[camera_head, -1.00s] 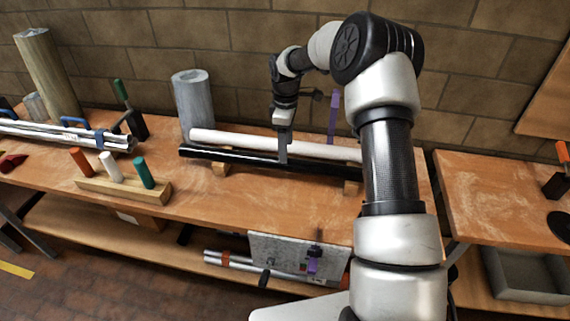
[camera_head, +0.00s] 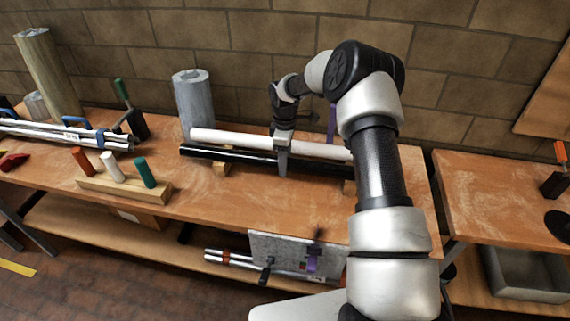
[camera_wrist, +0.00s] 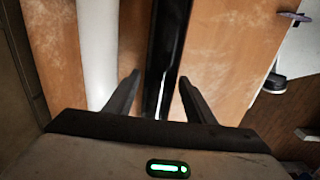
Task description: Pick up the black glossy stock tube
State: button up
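The black glossy stock tube (camera_head: 235,156) lies across wooden supports on the workbench, in front of a white tube (camera_head: 235,138). It runs up the middle of the wrist view (camera_wrist: 166,50). My gripper (camera_head: 283,168) is over the tube near its middle, pointing down. In the wrist view my gripper (camera_wrist: 158,88) is open, with one finger on each side of the black tube. A gap shows between the tube and each finger. The white tube (camera_wrist: 97,50) lies just outside the left finger. The fingertip depth against the tube is hard to tell.
A grey cylinder (camera_head: 193,103) stands behind the tubes' left end. A wooden block with coloured handles (camera_head: 125,190) sits at the front left. Bundled pipes (camera_head: 60,133) and a clamp lie farther left. The brick wall (camera_head: 240,60) is close behind the bench.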

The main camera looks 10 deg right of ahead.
jog(key=c, duration=1.1)
grip_shut()
jog(key=shift+r, duration=0.1)
